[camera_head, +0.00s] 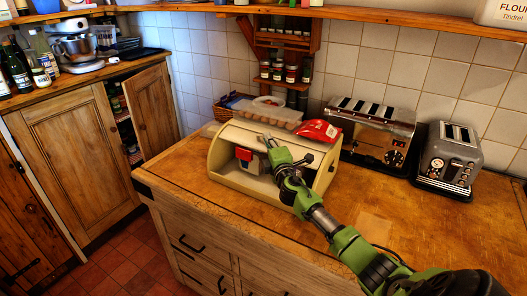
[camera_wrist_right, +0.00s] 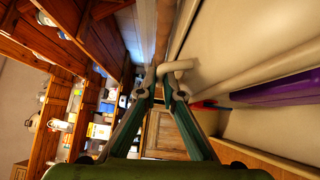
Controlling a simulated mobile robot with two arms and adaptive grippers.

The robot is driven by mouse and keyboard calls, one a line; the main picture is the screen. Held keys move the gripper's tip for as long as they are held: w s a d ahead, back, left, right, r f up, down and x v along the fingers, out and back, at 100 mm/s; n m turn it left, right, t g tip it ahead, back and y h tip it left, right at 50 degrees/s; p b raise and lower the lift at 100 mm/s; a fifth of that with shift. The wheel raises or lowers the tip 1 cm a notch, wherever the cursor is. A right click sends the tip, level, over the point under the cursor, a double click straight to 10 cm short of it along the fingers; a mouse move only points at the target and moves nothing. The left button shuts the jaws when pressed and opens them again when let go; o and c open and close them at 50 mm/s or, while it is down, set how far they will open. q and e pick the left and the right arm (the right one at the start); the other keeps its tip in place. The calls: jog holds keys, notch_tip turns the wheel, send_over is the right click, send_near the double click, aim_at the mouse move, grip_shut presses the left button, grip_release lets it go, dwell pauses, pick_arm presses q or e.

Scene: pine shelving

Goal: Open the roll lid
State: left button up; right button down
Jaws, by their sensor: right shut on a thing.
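The cream bread box (camera_head: 238,183) stands on the wooden counter, with its front partly open and its inside showing. Its roll lid (camera_head: 236,133) is up near the top of the box. My right gripper (camera_head: 267,143) reaches in from the lower right to the lid's front edge. In the right wrist view its two fingers (camera_wrist_right: 160,78) are closed at the cream lid handle (camera_wrist_right: 181,66). The handle is hidden behind the fingers in the head view. My left gripper is not in view.
Inside the box is a red item (camera_head: 243,154). Two toasters (camera_head: 372,133) (camera_head: 449,157) stand to the right. The counter's front right is bare.

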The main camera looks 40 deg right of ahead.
jog(key=c, duration=2.5)
grip_release()
jog(key=shift+r, duration=0.4)
jog(key=shift+a+f, duration=0.1)
jog(key=shift+s+a+f, duration=0.1)
jog(key=shift+s+a, duration=0.1)
jog(key=shift+s, duration=0.3)
jog(key=v, duration=1.1)
